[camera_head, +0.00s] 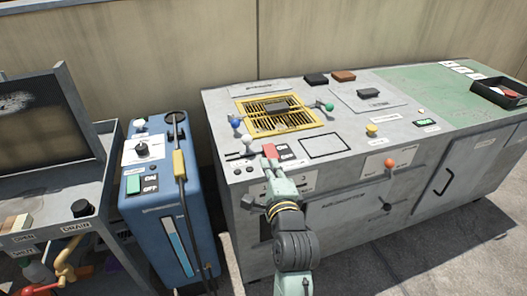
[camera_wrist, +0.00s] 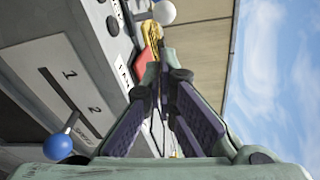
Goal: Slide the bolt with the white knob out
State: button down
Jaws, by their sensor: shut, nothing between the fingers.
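A white ball knob (camera_head: 248,140) stands near the left front of the grey cabinet's top. A white ball also shows at the top of the wrist view (camera_wrist: 164,12), beyond the fingertips; I cannot tell for certain that it is the same knob. Its bolt rod is hard to make out. My gripper (camera_head: 270,164) is shut and empty at the cabinet's front edge, right of and nearer than the white knob. In the wrist view its fingertips (camera_wrist: 165,54) meet beside a red rocker switch (camera_wrist: 151,60). I cannot tell whether they touch it.
A yellow grille (camera_head: 243,104) lies on the cabinet top, with a blue knob (camera_head: 235,121) at its left and a green knob (camera_head: 329,106) at its right. Another blue knob (camera_wrist: 58,146) sits by a numbered front panel. A blue machine (camera_head: 165,218) stands left.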

aim_at(247, 146)
jog(key=shift+w, duration=0.2)
jog(key=w+p, duration=0.1)
jog(key=w, duration=0.1)
jog(key=w+a, duration=0.1)
jog(key=w, duration=0.2)
jog(key=w+p, duration=0.1)
jog(key=w, duration=0.2)
jog(key=shift+w+a+f+p, duration=0.15)
jog(key=shift+w+a+p, duration=0.1)
jog(key=shift+a+p, duration=0.1)
jog(key=shift+w+a+f, duration=0.1)
jog(key=shift+w+f, duration=0.05)
jog(key=shift+w, duration=0.4)
jog(key=shift+a, duration=0.1)
jog(key=shift+s+a, duration=0.15)
jog(key=shift+a, duration=0.1)
jog(key=a, duration=0.1)
jog(key=s+a, duration=0.1)
jog(key=a, duration=0.1)
jog(key=shift+a, duration=0.25)
jog(key=shift+s, duration=0.1)
